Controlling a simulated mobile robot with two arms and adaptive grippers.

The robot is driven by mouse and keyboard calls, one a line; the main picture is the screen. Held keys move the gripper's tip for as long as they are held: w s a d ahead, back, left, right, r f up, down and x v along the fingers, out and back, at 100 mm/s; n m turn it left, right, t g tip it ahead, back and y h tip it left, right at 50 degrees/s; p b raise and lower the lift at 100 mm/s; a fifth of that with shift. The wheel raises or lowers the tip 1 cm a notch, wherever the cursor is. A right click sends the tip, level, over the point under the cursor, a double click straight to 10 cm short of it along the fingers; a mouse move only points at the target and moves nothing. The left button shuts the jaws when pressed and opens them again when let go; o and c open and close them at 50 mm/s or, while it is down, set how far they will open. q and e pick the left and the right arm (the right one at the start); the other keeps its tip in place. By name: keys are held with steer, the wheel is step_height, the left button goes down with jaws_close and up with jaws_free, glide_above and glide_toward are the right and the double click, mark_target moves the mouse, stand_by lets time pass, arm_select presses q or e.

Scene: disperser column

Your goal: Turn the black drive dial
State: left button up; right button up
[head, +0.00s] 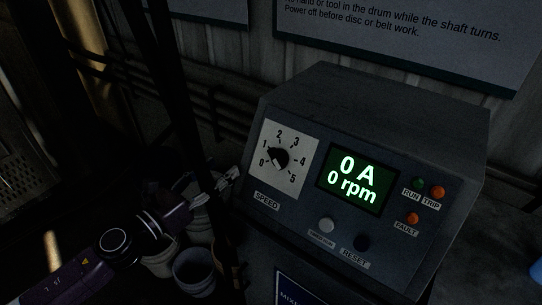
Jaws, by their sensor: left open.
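The black drive dial (278,158) sits on a pale scale plate (303,146) marked 0 to 5, labelled SPEED, on the left of the sloped front of a dark control box (385,120). Its pointer setting is too small to tell surely. The green display (355,181) reads 0 A and 0 rpm. My left gripper (229,179) comes in from the lower left. It is open and empty, just left of the box in the picture and apart from the dial. My right gripper does not show.
A pale button (326,224) and a dark RESET button (362,242) sit below the display. Small RUN, TRIP and FAULT lamps (412,218) are at the right. Buckets (194,272) stand below my left arm. A dark upright post (172,95) rises near the gripper.

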mark_target(275, 159)
arm_select(q)
steer(key=s+d+r+m+g+h, duration=0.4)
steer(key=s+d+r+m, duration=0.2)
steer(key=s+r+m, duration=0.45)
steer(key=shift+m, duration=0.95)
steer(key=w+d+f+p, duration=0.1)
steer(key=w+d+p, duration=0.2)
steer(key=d, duration=0.1)
steer(key=w+d+f+p, duration=0.1)
steer(key=w+p, duration=0.1)
steer(key=shift+w+d+f+p, duration=0.3)
steer(key=shift+w+d+f, duration=0.05)
steer(key=shift+d, duration=0.05)
steer(key=shift+w+d+f, duration=0.2)
steer(key=shift+w+d, duration=0.1)
steer(key=shift+d, duration=0.15)
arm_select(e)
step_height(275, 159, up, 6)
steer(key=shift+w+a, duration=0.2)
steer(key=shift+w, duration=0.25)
arm_select(q)
steer(key=c, duration=1.2)
steer(key=shift+o, duration=0.2)
